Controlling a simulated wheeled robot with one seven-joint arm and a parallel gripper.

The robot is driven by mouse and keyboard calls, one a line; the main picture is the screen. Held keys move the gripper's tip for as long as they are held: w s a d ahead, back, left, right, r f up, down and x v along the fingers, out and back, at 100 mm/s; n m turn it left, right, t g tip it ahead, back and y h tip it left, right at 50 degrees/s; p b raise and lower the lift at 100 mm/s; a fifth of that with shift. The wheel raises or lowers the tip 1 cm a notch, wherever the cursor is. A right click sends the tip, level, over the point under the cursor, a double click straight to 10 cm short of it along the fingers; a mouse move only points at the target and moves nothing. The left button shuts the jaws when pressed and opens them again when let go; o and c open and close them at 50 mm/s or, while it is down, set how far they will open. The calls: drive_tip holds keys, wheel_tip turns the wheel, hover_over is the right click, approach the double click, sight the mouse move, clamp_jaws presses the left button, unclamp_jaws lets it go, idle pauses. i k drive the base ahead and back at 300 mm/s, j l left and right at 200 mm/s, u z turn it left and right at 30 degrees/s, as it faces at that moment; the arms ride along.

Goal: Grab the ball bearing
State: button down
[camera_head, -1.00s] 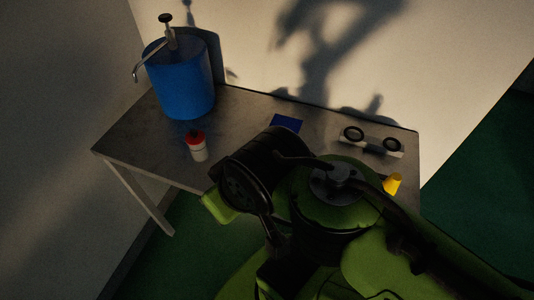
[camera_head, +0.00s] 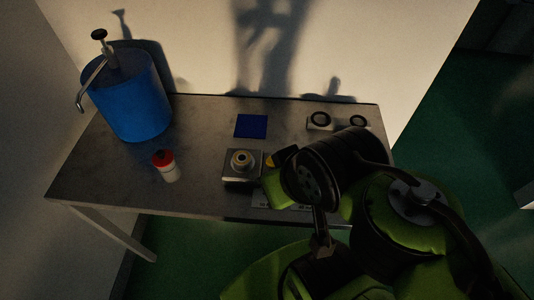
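A round metallic ring-shaped part (camera_head: 242,158) sits on a square grey block (camera_head: 240,180) near the table's front edge. It looks like a bearing, but it is too small and dark to be sure. Two black rings (camera_head: 320,119) (camera_head: 358,121) sit on a pale holder (camera_head: 340,126) at the back right, and could also be bearings. My green and black arm crosses the right front of the table, just right of the grey block. I cannot make out my gripper's fingers in the view.
A blue drum with a pump (camera_head: 132,97) stands at the back left. A red-capped white bottle (camera_head: 164,166) stands in front of it. A dark blue square (camera_head: 251,126) lies at the back middle. A yellow and black item (camera_head: 277,158) is partly hidden by my arm. The table (camera_head: 205,140) is bare between bottle and square.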

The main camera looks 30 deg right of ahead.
sight(241, 165)
drive_tip(key=i+j+u, duration=0.3)
drive_tip(key=j, duration=0.15)
drive_tip(key=i+j+u, duration=0.15)
drive_tip(key=j+u, duration=0.15)
drive_tip(key=j, duration=0.2)
drive_tip(key=i+j+u, duration=0.3)
drive_tip(key=k+j, duration=0.05)
drive_tip(key=j, duration=0.05)
